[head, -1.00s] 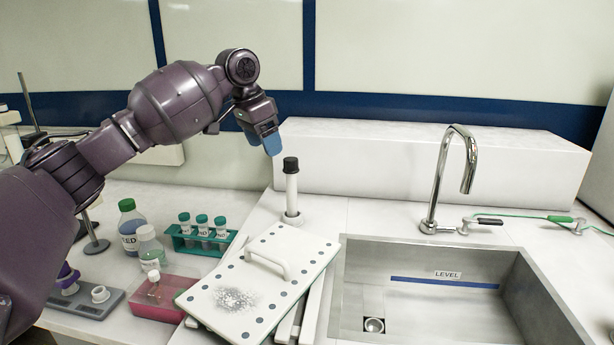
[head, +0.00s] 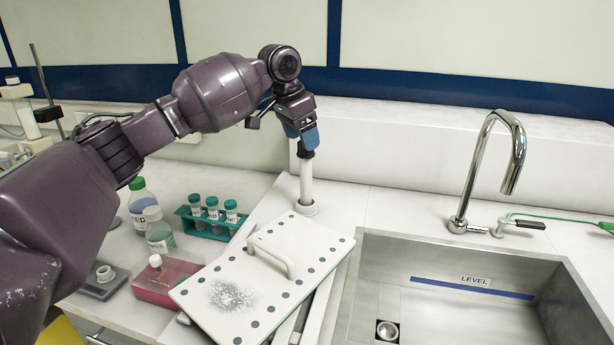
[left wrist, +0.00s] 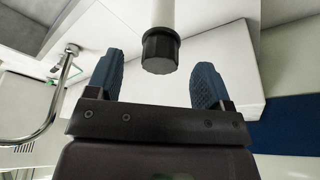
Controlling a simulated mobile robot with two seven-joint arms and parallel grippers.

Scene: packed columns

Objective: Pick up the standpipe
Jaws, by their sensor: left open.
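The standpipe (head: 306,182) is a white upright tube with a black cap, standing in a round base on the counter behind the white perforated board. In the left wrist view the standpipe's black cap (left wrist: 160,50) shows between the two blue fingers, with a gap on each side. My left gripper (head: 308,145) is at the top of the standpipe, and its fingers partly hide the cap in the head view. In the left wrist view my left gripper (left wrist: 157,85) is open and holds nothing. My right gripper is not in view.
The white board (head: 265,275) with a handle lies in front of the standpipe. A steel sink (head: 450,262) and tap (head: 490,170) are to the right. A teal rack (head: 213,226) of capped tubes, bottles (head: 140,205) and a pink tray (head: 160,288) stand left. A white ledge (head: 410,150) runs behind.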

